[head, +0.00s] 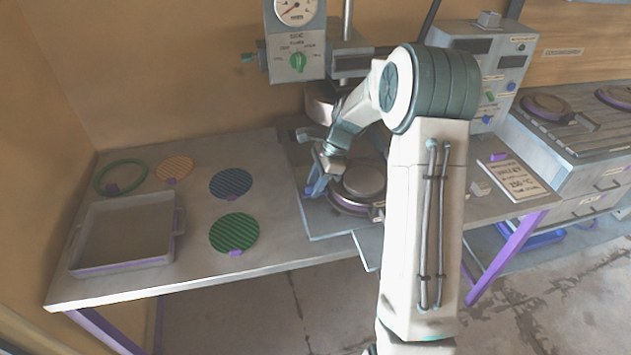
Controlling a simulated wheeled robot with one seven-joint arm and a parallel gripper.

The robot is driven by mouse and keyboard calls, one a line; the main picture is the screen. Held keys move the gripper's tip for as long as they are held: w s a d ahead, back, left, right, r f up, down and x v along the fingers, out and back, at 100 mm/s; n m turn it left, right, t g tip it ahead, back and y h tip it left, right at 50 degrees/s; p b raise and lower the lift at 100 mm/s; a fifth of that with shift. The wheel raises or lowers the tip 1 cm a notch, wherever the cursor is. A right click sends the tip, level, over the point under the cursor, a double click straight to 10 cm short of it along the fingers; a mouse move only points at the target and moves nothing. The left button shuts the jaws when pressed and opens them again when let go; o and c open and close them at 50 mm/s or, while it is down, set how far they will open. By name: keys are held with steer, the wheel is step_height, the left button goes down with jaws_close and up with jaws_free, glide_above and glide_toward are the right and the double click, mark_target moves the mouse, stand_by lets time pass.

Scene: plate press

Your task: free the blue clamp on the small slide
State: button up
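My gripper (322,178) is at the left side of the press base in the head view, pointing down. A small blue part (313,188) shows right at its fingertips and looks like the blue clamp, though it is partly hidden. I cannot tell whether the fingers touch it or are closed on it. Just right of it, a round grey plate (364,180) sits in a dark round holder on the press. A flat grey plate (330,225) extends below at the front, perhaps part of the slide. My arm hides the right side of the press.
The press column with a gauge (296,10) and green knob (298,62) rises behind. On the left table are a grey tray (78,262), a green ring (97,180), and orange (174,168), blue (231,183) and green (233,232) discs.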

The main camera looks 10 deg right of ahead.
jaws_close()
steer(key=n+g, duration=0.1)
steer(key=n, duration=0.1)
steer(key=n+p, duration=0.1)
steer(key=n, duration=0.1)
steer(key=shift+w+r+n+g, duration=0.1)
steer(key=shift+w+n+g, duration=0.1)
steer(key=shift+n+g, duration=0.15)
steer(key=n+g, duration=0.1)
steer(key=n, duration=0.1)
steer(key=n+h+p, duration=0.1)
steer(key=n, duration=0.1)
steer(key=shift+a+n+g, duration=0.1)
steer(key=shift+n+g, duration=0.15)
steer(key=shift+g, duration=0.1)
steer(key=n+h, duration=0.1)
steer(key=n, duration=0.3)
steer(key=shift+w+a+n+g+h, duration=0.1)
steer(key=shift+w+n+g+h, duration=0.05)
steer(key=shift+n+g+h, duration=0.2)
steer(key=shift+a+n+h, duration=0.1)
steer(key=shift+n+h, duration=0.75)
steer(key=shift+n, duration=1.2)
